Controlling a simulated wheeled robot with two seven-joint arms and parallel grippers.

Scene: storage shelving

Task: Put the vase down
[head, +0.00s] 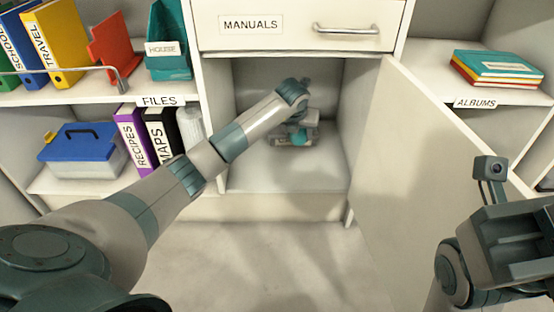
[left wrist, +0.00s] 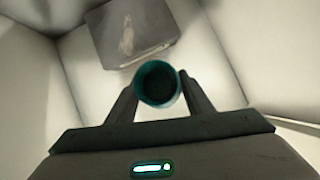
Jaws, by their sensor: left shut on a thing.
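The vase is teal with a round, dark opening. In the left wrist view the vase (left wrist: 157,83) sits between the two fingers of my left gripper (left wrist: 157,92), which is shut on it. In the head view the left gripper (head: 295,137) is inside the open cabinet compartment (head: 245,178), and a small teal part of the vase (head: 300,138) shows there. Most of the vase is hidden by the gripper. I cannot tell whether its base touches the compartment floor. My right gripper (head: 510,245) is at the lower right, with its fingertips not clear.
The cabinet door (head: 395,165) stands open on the right. The MANUALS drawer (head: 290,25) is above the compartment. A grey, squarish object (left wrist: 130,30) shows beyond the vase in the wrist view. Shelves with binders and a blue-lidded box (head: 83,150) are on the left.

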